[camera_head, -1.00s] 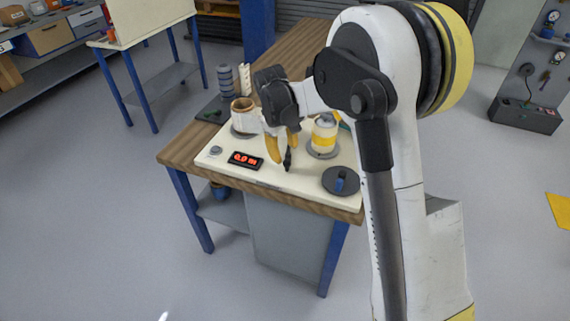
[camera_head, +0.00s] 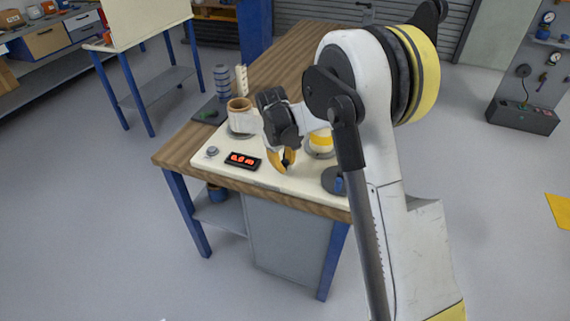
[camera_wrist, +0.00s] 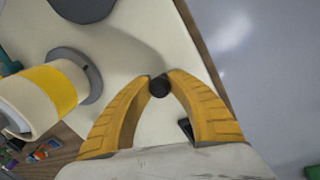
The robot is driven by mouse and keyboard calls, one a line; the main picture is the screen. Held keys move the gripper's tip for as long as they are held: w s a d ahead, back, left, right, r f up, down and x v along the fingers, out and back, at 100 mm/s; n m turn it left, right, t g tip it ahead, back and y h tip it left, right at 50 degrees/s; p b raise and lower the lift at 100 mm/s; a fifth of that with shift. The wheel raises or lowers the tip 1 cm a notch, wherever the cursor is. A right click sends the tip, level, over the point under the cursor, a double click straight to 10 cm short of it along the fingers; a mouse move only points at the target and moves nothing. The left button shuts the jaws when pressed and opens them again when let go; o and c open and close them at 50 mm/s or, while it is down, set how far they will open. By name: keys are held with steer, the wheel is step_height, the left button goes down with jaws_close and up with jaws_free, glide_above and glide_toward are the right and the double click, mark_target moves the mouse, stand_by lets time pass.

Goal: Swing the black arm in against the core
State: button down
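The black arm shows in the wrist view as a dark round post end (camera_wrist: 159,87) between my yellow fingertips. In the head view only a small dark part of it (camera_head: 287,162) shows; the rest is hidden. My gripper (camera_head: 286,169) is low over the cream board, its fingertips (camera_wrist: 160,77) drawn together against both sides of the post.
The cream board (camera_head: 219,172) lies on a wooden table. A lit red display (camera_head: 243,161) and a small grey knob (camera_head: 212,152) are at its front left. A dark disc with a blue part (camera_head: 332,180) is at front right. A grey-blue ribbed cylinder (camera_head: 222,83) stands behind.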

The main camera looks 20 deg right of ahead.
steer(key=shift+a, duration=0.15)
steer(key=a+m, duration=0.1)
steer(key=m, duration=0.1)
steer(key=w+a+m, duration=0.1)
steer(key=m, duration=0.1)
steer(key=shift+w+g+p, duration=0.15)
steer(key=shift+g+p, duration=0.2)
steer(key=shift+g, duration=0.05)
steer(key=shift+w+a+m+g, duration=0.15)
steer(key=shift+w+a+m, duration=0.2)
steer(key=shift+m, duration=0.45)
steer(key=shift+w+a+m+g, duration=0.15)
steer(key=shift+w+a+m, duration=0.15)
steer(key=shift+m, duration=0.5)
steer(key=c, duration=1.2)
jaws_free()
steer(key=shift+o, duration=0.2)
step_height(320, 180, up, 12)
steer(key=a, duration=0.2)
